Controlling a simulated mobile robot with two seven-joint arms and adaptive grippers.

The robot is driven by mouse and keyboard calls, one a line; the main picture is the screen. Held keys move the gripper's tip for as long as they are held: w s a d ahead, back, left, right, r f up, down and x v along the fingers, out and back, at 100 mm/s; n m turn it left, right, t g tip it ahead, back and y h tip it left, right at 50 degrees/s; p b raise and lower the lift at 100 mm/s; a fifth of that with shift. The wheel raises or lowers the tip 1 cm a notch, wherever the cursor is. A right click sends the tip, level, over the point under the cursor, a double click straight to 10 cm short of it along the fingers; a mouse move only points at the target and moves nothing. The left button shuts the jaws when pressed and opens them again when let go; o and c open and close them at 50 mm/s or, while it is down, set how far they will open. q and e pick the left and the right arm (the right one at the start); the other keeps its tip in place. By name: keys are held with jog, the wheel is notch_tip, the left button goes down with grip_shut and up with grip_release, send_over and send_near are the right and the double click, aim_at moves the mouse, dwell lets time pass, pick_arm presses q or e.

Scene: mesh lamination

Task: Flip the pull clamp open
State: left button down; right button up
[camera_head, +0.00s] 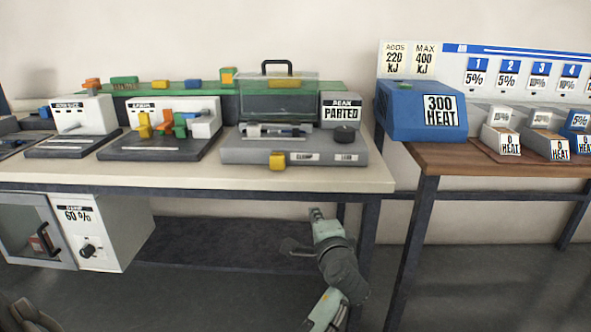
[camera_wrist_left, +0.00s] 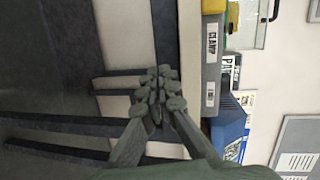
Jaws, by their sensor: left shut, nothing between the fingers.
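A grey unit (camera_head: 240,154) with a CLAMP label sits at the right end of the white-topped bench. A yellow block (camera_head: 277,160), apparently the pull clamp's handle, is on its front face beside the label. In the left wrist view the unit (camera_wrist_left: 212,70) shows sideways, with the yellow part (camera_wrist_left: 232,16) at the top. My left gripper (camera_head: 292,247) is below the bench top at its front, well beneath the unit. Its fingers (camera_wrist_left: 160,85) are shut, empty and apart from the yellow block. My right gripper is not in view.
The bench's front edge (camera_head: 200,187) lies between my left gripper and the unit. A clear-sided box (camera_head: 278,98) with a black handle stands behind it. A blue heater box (camera_head: 420,112) is on the wooden table to the right. White units with coloured parts stand left.

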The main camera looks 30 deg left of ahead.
aim_at(277, 163)
pick_arm(q)
jog(key=r, duration=0.2)
jog(key=r+y, duration=0.1)
jog(key=r, duration=0.2)
jog(key=w+r+y, duration=0.1)
jog(key=r, duration=0.1)
jog(key=shift+r+m+t, duration=0.2)
jog(key=shift+m+t, duration=0.1)
jog(key=shift+t, duration=0.1)
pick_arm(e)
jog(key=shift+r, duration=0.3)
pick_arm(q)
jog(key=x, duration=0.9)
jog(key=shift+w+a+p, duration=0.1)
jog(key=shift+w+p, duration=0.1)
jog(key=shift+p, duration=0.2)
jog(key=a, duration=0.1)
jog(key=s+a, duration=0.1)
jog(key=a, duration=0.1)
jog(key=shift+s+p, duration=0.1)
jog(key=shift+p, duration=0.3)
jog(key=shift+s+a+f, duration=0.1)
jog(key=shift+s+a, duration=0.15)
jog(key=shift+a, duration=0.15)
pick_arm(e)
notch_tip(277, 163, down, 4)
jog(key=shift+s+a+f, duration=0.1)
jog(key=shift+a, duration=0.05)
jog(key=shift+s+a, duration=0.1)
